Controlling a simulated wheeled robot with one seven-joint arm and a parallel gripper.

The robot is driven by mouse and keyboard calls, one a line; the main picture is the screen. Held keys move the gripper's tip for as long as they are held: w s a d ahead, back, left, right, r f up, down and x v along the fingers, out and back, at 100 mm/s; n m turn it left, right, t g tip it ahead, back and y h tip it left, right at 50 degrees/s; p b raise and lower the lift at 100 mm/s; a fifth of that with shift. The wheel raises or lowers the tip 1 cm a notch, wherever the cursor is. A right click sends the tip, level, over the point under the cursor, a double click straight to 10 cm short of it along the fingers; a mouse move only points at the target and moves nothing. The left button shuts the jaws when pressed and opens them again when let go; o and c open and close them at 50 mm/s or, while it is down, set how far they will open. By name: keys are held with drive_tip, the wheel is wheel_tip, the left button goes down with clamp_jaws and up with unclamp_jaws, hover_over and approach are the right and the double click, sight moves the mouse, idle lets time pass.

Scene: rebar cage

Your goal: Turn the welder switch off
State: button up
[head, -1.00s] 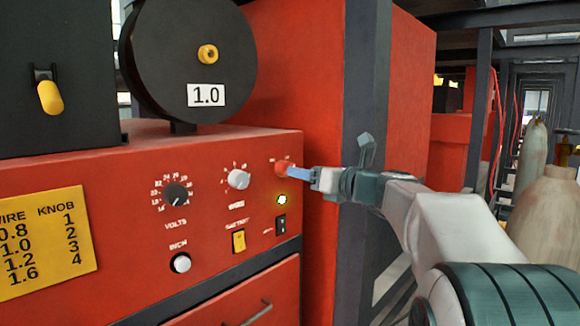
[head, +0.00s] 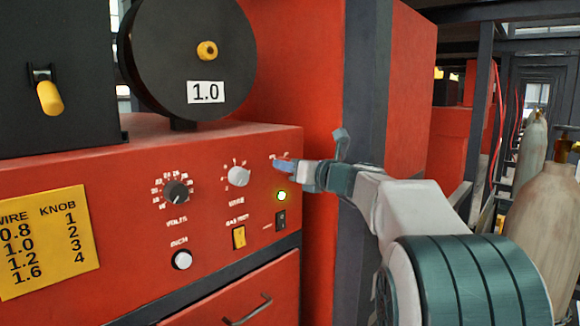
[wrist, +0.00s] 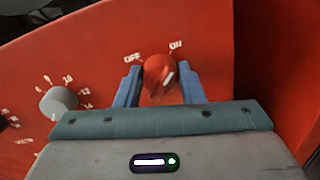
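The welder switch is a red round knob (wrist: 160,76) with a white mark, between printed OFF and ON labels in the wrist view. The mark points up and right, towards ON. My gripper (wrist: 159,86) has its two blue fingers on either side of the knob, with a gap showing on both sides, so it is open and not clamped. In the head view my gripper (head: 284,166) is at the upper right of the red welder panel (head: 130,175) and hides most of the knob.
A grey wire knob (head: 238,176) is just left of my gripper; it also shows in the wrist view (wrist: 58,102). A black rocker (head: 281,220) and a yellow switch (head: 239,237) are below. A red cabinet with a grey post (head: 367,90) stands right of the welder.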

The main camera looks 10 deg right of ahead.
drive_tip(key=shift+f+b, duration=0.1)
drive_tip(key=shift+b, duration=0.25)
drive_tip(key=n+b, duration=0.2)
drive_tip(key=b, duration=0.1)
drive_tip(key=shift+f+n, duration=0.2)
drive_tip(key=shift+n, duration=0.2)
drive_tip(key=n+b, duration=0.6)
drive_tip(key=shift+n, duration=0.3)
drive_tip(key=n+b, duration=0.4)
drive_tip(key=shift+n+y, duration=0.3)
drive_tip(key=shift+y, duration=0.1)
drive_tip(key=shift+a+n+b, duration=0.1)
drive_tip(key=shift+n+b, duration=1.1)
drive_tip(key=shift+n, duration=1.2)
drive_tip(key=o, duration=1)
drive_tip(key=shift+s, duration=0.1)
drive_tip(key=shift+r, duration=0.1)
